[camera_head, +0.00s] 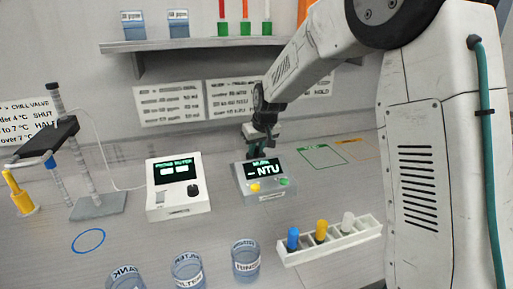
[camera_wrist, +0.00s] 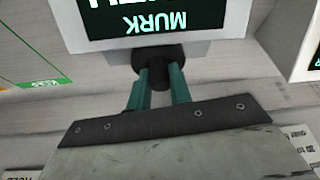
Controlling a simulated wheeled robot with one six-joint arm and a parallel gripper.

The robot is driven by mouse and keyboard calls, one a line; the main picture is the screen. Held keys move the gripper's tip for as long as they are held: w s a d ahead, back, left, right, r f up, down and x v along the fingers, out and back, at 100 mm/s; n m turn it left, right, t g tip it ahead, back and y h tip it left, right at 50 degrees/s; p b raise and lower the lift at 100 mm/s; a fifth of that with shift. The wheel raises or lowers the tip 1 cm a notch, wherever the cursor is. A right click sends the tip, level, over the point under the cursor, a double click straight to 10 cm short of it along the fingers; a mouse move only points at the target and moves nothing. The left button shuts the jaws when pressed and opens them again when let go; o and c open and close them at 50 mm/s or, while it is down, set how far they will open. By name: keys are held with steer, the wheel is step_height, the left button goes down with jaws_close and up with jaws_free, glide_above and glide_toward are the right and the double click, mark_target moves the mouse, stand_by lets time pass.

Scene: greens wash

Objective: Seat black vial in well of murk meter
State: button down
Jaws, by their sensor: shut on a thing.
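The murk meter (camera_head: 268,197) is a grey box on the bench with a dark screen that reads "NTU" after a dash. My gripper (camera_head: 257,153) is at the back edge of the meter. In the wrist view, the teal fingers of my gripper (camera_wrist: 159,88) are shut on the black vial (camera_wrist: 160,74). A dark round part lies right behind the vial, against the edge of the murk meter (camera_wrist: 200,50). I cannot tell whether the vial is inside the well or just above it. The head view does not show the vial clearly.
A white rack (camera_head: 335,241) holds blue, yellow and white-capped vials at front right. Several labelled beakers (camera_head: 188,272) stand at the front. Another white meter (camera_head: 178,190) is left of the murk meter, and a stand (camera_head: 97,205) is farther left. A shelf hangs behind.

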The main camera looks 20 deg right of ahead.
steer(key=shift+s+f, duration=0.2)
steer(key=shift+f, duration=0.35)
steer(key=c, duration=1.3)
jaws_free()
steer(key=shift+s+f, duration=0.1)
steer(key=shift+c, duration=0.2)
steer(key=shift+o, duration=0.3)
steer(key=w+a+v, duration=0.1)
steer(key=v, duration=1.2)
steer(key=shift+d+r, duration=0.4)
steer(key=shift+d, duration=0.05)
steer(key=s+d+r+m+g, duration=0.1)
steer(key=s+r+g, duration=0.15)
steer(key=s, duration=1.85)
steer(key=s+f, duration=0.2)
steer(key=s, duration=0.7)
steer(key=s+d+f+m, duration=0.1)
steer(key=s+f, duration=0.1)
steer(key=s, duration=0.8)
steer(key=shift+f+g+h, duration=0.25)
steer(key=shift+g+h, duration=0.15)
steer(key=shift+g, duration=0.05)
steer(key=shift+w+d, duration=0.1)
